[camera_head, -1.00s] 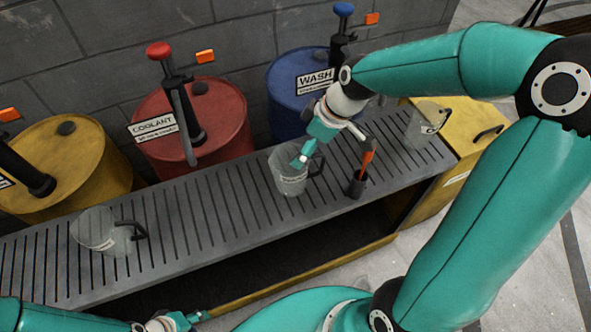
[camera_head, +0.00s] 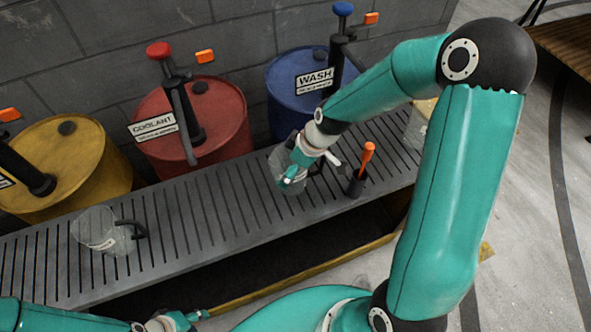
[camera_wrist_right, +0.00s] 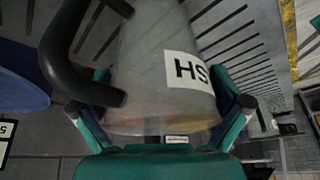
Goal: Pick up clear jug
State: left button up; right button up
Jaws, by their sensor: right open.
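A clear jug (camera_head: 278,162) with a dark handle stands on the slatted bench in front of the blue drum, partly hidden by my right gripper (camera_head: 304,168). In the right wrist view the clear jug (camera_wrist_right: 165,60) shows a white label with the letters "HS" and a black handle at left. My open right gripper (camera_wrist_right: 172,115) has a finger on each side of it; contact is not clear.
The slatted bench (camera_head: 180,215) runs across the view. A black cup (camera_head: 356,186) with an orange-handled tool (camera_head: 367,157) stands just right of the middle jug. Yellow (camera_head: 75,165), red (camera_head: 225,120) and blue (camera_head: 290,85) drums with pumps stand behind the bench.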

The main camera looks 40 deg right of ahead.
jog(key=c, duration=0.9)
jog(key=shift+r, duration=0.1)
